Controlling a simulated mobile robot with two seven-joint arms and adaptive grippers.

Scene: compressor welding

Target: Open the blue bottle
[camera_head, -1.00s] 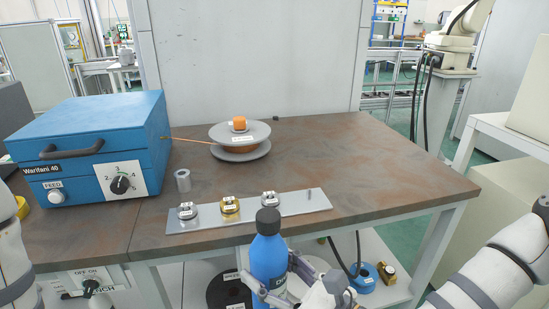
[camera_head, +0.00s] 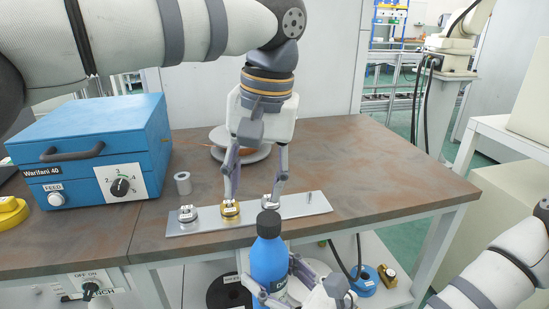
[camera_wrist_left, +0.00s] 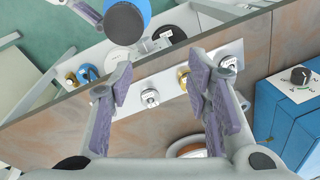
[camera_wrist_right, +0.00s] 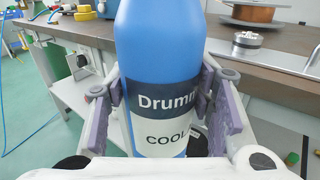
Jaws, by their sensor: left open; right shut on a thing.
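The blue bottle (camera_head: 268,258) stands upright in front of the table edge with its black cap (camera_head: 268,223) on top. My right gripper (camera_head: 285,285) is shut around its body, and the right wrist view shows the bottle (camera_wrist_right: 158,50) between the fingers with its label facing the camera. My left gripper (camera_head: 255,190) is open and empty, pointing down above the metal plate, behind and above the cap in the head view. In the left wrist view the cap (camera_wrist_left: 124,23) lies beyond the open fingers (camera_wrist_left: 165,95), apart from them.
The metal plate (camera_head: 318,203) on the table (camera_head: 380,165) carries several small round parts. A blue box (camera_head: 95,140) with a dial stands at the left, a wire spool (camera_head: 215,140) behind my left gripper. The table's right side is clear.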

